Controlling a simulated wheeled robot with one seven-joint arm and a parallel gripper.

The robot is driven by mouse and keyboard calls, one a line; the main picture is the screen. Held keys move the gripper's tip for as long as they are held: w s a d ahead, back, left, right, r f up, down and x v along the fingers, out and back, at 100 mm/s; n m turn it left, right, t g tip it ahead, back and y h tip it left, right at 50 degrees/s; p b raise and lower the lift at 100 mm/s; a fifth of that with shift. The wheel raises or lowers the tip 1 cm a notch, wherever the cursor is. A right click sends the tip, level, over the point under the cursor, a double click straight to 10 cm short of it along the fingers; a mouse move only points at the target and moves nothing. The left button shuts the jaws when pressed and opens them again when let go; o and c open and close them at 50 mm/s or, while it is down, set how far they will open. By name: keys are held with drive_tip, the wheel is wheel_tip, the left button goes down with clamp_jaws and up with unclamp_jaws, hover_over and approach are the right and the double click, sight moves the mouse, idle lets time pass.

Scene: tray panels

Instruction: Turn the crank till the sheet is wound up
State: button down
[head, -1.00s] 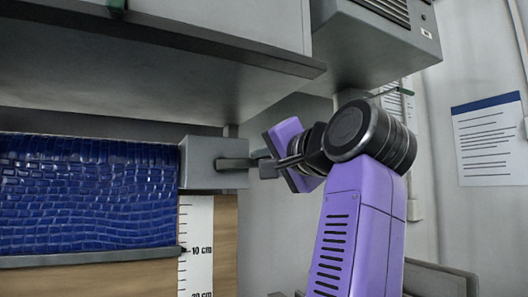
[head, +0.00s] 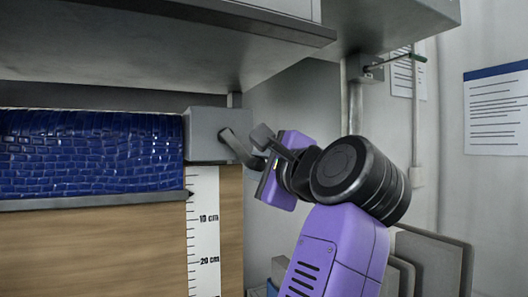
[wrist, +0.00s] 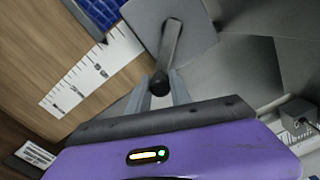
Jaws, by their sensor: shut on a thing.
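The blue tiled-looking sheet (head: 90,150) hangs at the left in the head view. Its grey bottom bar (head: 90,201) has its pointer at roughly 4 cm on the white scale (head: 204,235). The grey crank box (head: 207,148) is at the sheet's right end. The dark crank (head: 238,149) slants down to the right from it. My gripper (head: 264,150) is shut on the crank's handle end. In the wrist view the crank arm (wrist: 171,42) runs down to a dark round handle (wrist: 159,84) between my fingers, whose tips are partly hidden.
A grey overhead cabinet (head: 170,45) spans above the sheet and crank. A wooden panel (head: 100,250) lies behind and below the sheet. Grey panels (head: 435,262) stand at the lower right, and a vertical pipe (head: 354,110) runs behind my arm.

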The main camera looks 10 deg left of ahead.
drive_tip(key=shift+s+a+f+m+p, duration=0.35)
drive_tip(key=shift+a+m, duration=0.2)
drive_tip(key=shift+m, duration=0.75)
drive_tip(key=shift+s+a+f+m+p, duration=0.25)
drive_tip(key=shift+s+a+m+p, duration=0.3)
drive_tip(key=shift+m, duration=0.75)
drive_tip(key=shift+s+a+f+m+p, duration=0.3)
drive_tip(key=shift+a+m, duration=0.3)
drive_tip(key=shift+m, duration=0.7)
drive_tip(key=c, duration=1.2)
unclamp_jaws()
drive_tip(key=shift+a, duration=0.1)
drive_tip(key=shift+o, duration=0.2)
drive_tip(key=b+v, duration=0.1)
drive_tip(key=v, duration=0.6)
drive_tip(key=shift+s+d+b, duration=0.25)
drive_tip(key=shift+s+b, duration=0.05)
drive_tip(key=shift+s, duration=0.05)
